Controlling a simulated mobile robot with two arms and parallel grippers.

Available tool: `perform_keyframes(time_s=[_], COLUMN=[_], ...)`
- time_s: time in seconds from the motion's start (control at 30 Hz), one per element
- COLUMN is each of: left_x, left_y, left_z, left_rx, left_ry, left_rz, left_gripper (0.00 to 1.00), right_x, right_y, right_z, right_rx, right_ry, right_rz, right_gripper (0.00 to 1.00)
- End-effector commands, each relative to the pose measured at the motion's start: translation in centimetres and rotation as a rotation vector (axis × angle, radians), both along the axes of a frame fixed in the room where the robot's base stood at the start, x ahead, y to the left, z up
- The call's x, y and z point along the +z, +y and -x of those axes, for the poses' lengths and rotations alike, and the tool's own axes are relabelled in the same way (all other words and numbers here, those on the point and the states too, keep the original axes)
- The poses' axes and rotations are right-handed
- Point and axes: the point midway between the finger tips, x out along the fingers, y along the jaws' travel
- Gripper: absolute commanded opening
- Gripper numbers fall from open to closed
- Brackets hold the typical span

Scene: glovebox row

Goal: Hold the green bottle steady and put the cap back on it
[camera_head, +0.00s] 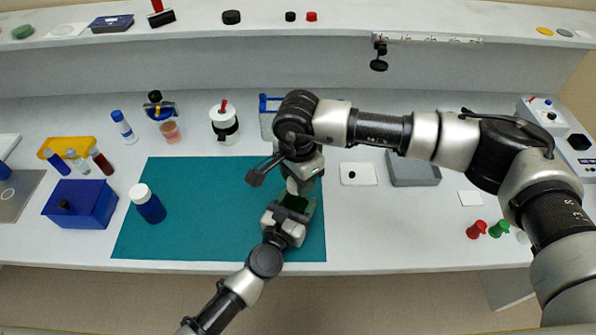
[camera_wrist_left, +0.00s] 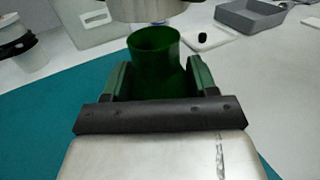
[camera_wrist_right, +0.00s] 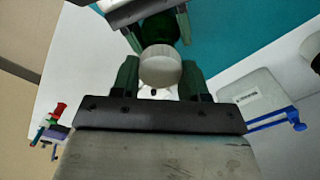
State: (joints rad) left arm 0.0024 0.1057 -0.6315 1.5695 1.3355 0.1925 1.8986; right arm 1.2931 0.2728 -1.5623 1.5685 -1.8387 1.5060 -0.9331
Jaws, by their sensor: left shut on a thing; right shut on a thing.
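The green bottle (camera_head: 299,203) stands at the right part of the teal mat (camera_head: 180,225), mostly hidden by my grippers in the head view. My left gripper (camera_head: 292,212) is shut on it; the left wrist view shows the bottle (camera_wrist_left: 155,68) between both fingers, its open mouth uncovered. My right gripper (camera_head: 302,182) is above the bottle and shut on the white cap (camera_wrist_right: 160,66). In the left wrist view a white rounded part, likely the cap (camera_wrist_left: 148,9), hangs just above the bottle's mouth with a small gap.
A blue bottle with a white cap (camera_head: 148,204) stands on the mat's left. A blue box (camera_head: 80,204), a white jar (camera_head: 223,124), a grey tray (camera_head: 413,170) and red and green pieces (camera_head: 498,228) lie around. The mat's middle is clear.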

Motion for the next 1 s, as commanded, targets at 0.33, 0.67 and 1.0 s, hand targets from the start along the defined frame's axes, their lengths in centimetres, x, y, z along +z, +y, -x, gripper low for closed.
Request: perform_keyframes(time_s=[0.33, 0.67, 1.0], left_x=[0.0, 0.0, 0.0], left_y=[0.0, 0.0, 0.0], left_z=[0.0, 0.0, 0.0], left_rx=[0.000, 0.000, 0.000], left_ry=[0.000, 0.001, 0.001], left_rz=[0.000, 0.000, 0.000], left_gripper=[0.15, 0.15, 0.15], right_x=[-0.2, -0.8, -2.0], right_y=[0.0, 0.0, 0.0], right_z=[0.0, 0.0, 0.0], right_rx=[0.001, 0.000, 0.000], right_ry=[-0.002, -0.001, -0.002], right_rz=[-0.001, 0.001, -0.001], right_gripper=[0.22, 0.22, 0.22])
